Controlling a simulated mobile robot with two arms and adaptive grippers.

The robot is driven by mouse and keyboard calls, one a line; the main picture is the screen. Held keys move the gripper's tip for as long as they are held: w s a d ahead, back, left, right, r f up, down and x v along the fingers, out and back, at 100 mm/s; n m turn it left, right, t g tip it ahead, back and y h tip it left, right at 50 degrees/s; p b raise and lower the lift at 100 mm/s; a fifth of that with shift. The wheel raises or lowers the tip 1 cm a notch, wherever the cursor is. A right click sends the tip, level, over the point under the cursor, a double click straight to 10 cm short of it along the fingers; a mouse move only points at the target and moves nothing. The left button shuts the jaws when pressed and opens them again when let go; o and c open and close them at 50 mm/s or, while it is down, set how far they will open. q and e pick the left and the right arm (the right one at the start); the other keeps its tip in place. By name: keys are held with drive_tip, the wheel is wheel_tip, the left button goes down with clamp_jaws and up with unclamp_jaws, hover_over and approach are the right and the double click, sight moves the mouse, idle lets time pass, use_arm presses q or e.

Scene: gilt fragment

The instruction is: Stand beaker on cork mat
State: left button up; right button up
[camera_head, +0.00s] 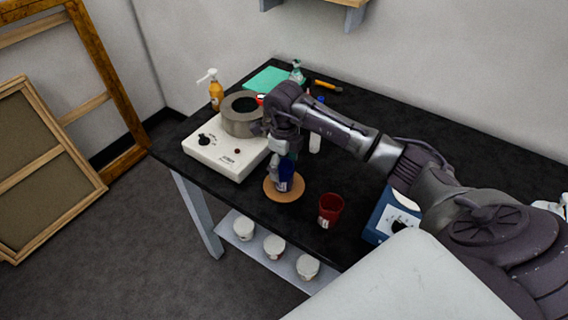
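A dark blue beaker (286,176) is upright at the round tan cork mat (283,195), over its middle. I cannot tell whether its base touches the mat. My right gripper (276,175) points down right at the beaker, with a pale finger along its left side. The gripper and wrist cover the beaker's upper left part, and whether the fingers close on it is unclear. A red beaker-like cup (331,208) stands on the black table, right of the mat. My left gripper is not in view.
A white hotplate-like device (222,158) with a grey ring (241,115) stands left of the mat. A blue device (389,218) is at the right, partly behind my arm. An orange pump bottle (215,92) and green sheet (266,79) are farther back. White-lidded jars (274,246) sit on the lower shelf.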

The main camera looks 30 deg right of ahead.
drive_tip(key=shift+r, duration=0.5)
wheel_tip(320, 180, up, 11)
drive_tip(key=b, duration=0.3)
drive_tip(key=shift+r, duration=0.2)
drive_tip(key=shift+f, duration=0.1)
